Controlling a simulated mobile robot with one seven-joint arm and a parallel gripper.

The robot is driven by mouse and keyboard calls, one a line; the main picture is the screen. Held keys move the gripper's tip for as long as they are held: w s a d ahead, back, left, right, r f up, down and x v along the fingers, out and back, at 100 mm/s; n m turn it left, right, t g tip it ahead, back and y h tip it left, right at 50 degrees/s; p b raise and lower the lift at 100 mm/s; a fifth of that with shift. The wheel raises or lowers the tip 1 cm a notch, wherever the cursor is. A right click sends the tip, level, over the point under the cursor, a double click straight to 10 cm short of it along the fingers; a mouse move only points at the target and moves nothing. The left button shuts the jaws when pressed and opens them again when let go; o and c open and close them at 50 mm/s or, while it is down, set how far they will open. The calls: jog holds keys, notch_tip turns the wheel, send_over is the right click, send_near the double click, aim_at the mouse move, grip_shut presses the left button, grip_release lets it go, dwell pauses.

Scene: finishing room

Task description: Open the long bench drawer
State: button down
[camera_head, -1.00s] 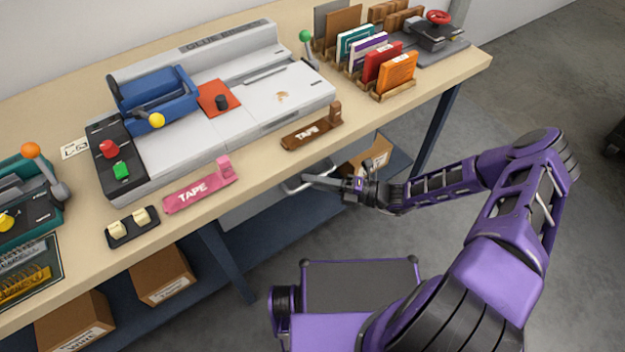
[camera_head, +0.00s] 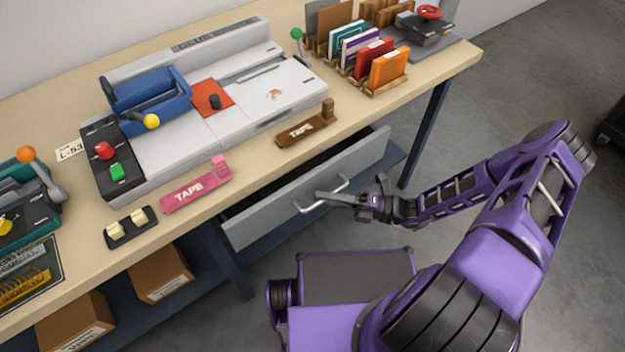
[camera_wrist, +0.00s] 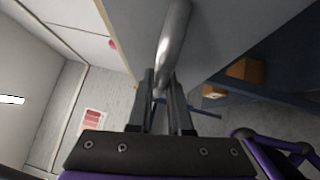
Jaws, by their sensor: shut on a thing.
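The long bench drawer (camera_head: 285,205) has a grey front under the bench top. It stands partly pulled out, with a dark gap showing behind its front. Its metal bar handle (camera_head: 312,204) is on the front face. My gripper (camera_head: 335,197) is at the right part of the handle, shut on it. In the wrist view the handle (camera_wrist: 173,40) runs down between the fingers of my gripper (camera_wrist: 162,85). The inside of the drawer is mostly hidden under the bench edge.
The wooden bench (camera_head: 255,160) carries a grey glue machine (camera_head: 165,160), a pink tape dispenser (camera_head: 195,187), a brown tape dispenser (camera_head: 305,128) and a folder rack (camera_head: 372,85). Cardboard boxes (camera_head: 160,273) sit on the lower shelf. Floor to the right is clear.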

jog(key=s+d, duration=0.7)
jog(key=s, duration=0.4)
jog(key=shift+s+d, duration=0.15)
jog(key=shift+d, duration=0.15)
jog(key=c, duration=0.8)
grip_release()
jog(key=shift+c, duration=0.2)
jog(key=b+v, duration=0.2)
jog(key=v, duration=1.5)
jog(key=shift+d, duration=0.2)
jog(key=shift+s, duration=0.1)
